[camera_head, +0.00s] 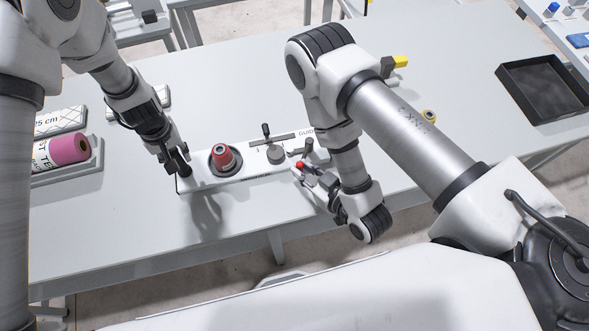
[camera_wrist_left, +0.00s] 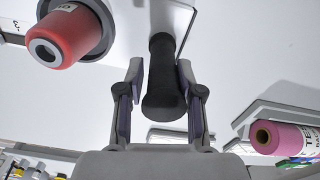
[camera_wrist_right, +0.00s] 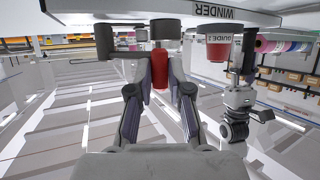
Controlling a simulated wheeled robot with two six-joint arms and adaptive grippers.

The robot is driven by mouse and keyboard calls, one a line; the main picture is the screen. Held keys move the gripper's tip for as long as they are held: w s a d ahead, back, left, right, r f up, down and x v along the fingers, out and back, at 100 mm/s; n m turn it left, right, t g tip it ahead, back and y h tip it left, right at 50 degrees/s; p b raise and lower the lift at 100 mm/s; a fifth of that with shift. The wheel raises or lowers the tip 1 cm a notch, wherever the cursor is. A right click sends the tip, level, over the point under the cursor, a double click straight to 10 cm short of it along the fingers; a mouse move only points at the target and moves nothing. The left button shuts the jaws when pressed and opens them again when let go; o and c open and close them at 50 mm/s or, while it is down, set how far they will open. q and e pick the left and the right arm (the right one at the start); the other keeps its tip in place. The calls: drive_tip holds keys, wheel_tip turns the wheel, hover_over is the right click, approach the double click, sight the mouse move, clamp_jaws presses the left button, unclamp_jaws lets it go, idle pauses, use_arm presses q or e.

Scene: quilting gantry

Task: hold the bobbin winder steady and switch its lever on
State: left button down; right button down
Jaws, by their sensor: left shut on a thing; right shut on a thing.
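The bobbin winder is a long white base (camera_head: 240,178) near the table's front edge, with a red thread cone (camera_head: 223,156) on a dark round seat. The cone also shows in the left wrist view (camera_wrist_left: 68,40). My left gripper (camera_head: 181,163) is at the winder's left end, shut on an upright black handle (camera_wrist_left: 164,75). My right gripper (camera_head: 308,174) is at the winder's right end, shut on the red-tipped lever (camera_wrist_right: 160,70). In the head view the lever's red tip (camera_head: 299,164) shows at the fingers; the rest is partly hidden.
A black knob (camera_head: 267,131) and a grey dial (camera_head: 275,154) stand on the winder between the grippers. A pink roll (camera_head: 68,150) lies in a tray at left. A black tray (camera_head: 543,90) is at far right. The table behind the winder is mostly clear.

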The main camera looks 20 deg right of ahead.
use_arm(q)
drive_tip(key=shift+s+d+f, duration=0.15)
drive_tip(key=shift+s, duration=0.15)
use_arm(e)
drive_tip(key=shift+a+y, duration=0.3)
drive_tip(key=shift+a, duration=0.2)
drive_tip(key=c, duration=1.1)
unclamp_jaws()
drive_tip(key=shift+w, duration=0.15)
use_arm(q)
drive_tip(key=c, duration=0.8)
unclamp_jaws()
drive_tip(key=shift+w, duration=0.15)
use_arm(e)
drive_tip(key=shift+d, duration=0.1)
use_arm(q)
drive_tip(key=shift+w, duration=0.2)
use_arm(e)
drive_tip(key=shift+w, duration=0.1)
